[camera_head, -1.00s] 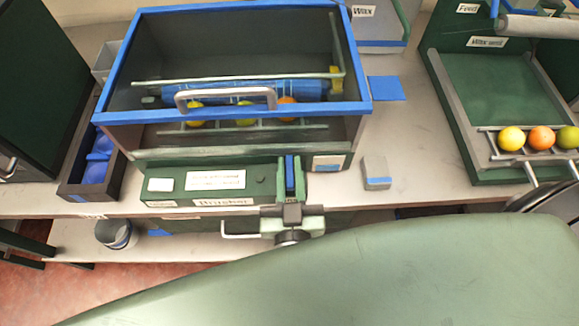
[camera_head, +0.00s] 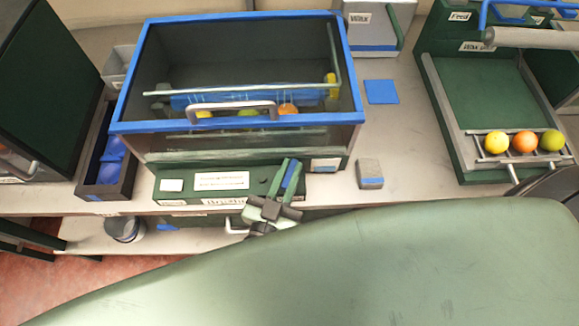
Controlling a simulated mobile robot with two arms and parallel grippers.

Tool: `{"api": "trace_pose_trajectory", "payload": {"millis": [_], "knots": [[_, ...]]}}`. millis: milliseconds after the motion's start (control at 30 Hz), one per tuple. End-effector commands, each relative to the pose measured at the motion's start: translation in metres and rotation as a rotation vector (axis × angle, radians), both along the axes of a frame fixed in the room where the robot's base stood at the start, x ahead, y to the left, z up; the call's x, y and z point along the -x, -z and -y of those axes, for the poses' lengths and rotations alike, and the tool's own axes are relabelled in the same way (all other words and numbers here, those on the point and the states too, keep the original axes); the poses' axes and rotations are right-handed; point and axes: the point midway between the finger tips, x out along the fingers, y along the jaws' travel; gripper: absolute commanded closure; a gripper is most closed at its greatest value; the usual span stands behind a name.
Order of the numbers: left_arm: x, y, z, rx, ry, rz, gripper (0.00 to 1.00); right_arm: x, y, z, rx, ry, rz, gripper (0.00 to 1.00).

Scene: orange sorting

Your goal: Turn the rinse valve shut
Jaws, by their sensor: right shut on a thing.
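The rinse valve's blue lever (camera_head: 290,178) is at the front right of the green control panel (camera_head: 215,192) below the washing machine. It leans with its upper end to the right. My right gripper (camera_head: 289,170) is shut on this lever, with one finger along each side of it. The gripper's fingers hide part of the lever and the valve's base. My left gripper is not in view.
The blue-rimmed tank (camera_head: 237,127) stands just behind, with several fruits inside and a grey handle (camera_head: 231,106) in front. A grey block (camera_head: 370,169) sits to the right of the valve. A feed rack with fruits (camera_head: 460,100) stands far right.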

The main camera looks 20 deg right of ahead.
Motion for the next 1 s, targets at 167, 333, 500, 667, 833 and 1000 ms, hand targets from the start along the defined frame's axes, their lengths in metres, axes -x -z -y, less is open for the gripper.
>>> {"api": "trace_pose_trajectory", "payload": {"millis": [167, 333, 500, 667, 833, 1000], "knots": [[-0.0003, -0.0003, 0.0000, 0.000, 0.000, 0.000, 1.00, 0.0000, -0.0005, -0.0004, 0.001, 0.010, 0.001, 1.00], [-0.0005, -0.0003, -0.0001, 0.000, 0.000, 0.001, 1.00, 0.0000, -0.0005, -0.0004, 0.001, 0.009, 0.001, 1.00], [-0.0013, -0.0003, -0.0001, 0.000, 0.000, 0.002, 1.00, -0.0002, -0.0004, -0.0005, 0.001, 0.008, 0.001, 0.64], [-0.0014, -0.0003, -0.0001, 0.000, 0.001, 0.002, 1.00, -0.0005, -0.0005, -0.0009, 0.001, 0.007, 0.001, 0.64], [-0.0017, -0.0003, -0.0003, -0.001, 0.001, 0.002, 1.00, -0.0007, -0.0005, -0.0010, 0.001, 0.006, 0.001, 0.64], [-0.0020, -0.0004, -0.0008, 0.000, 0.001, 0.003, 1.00, -0.0009, -0.0005, -0.0011, 0.000, 0.005, 0.001, 0.64]]}}
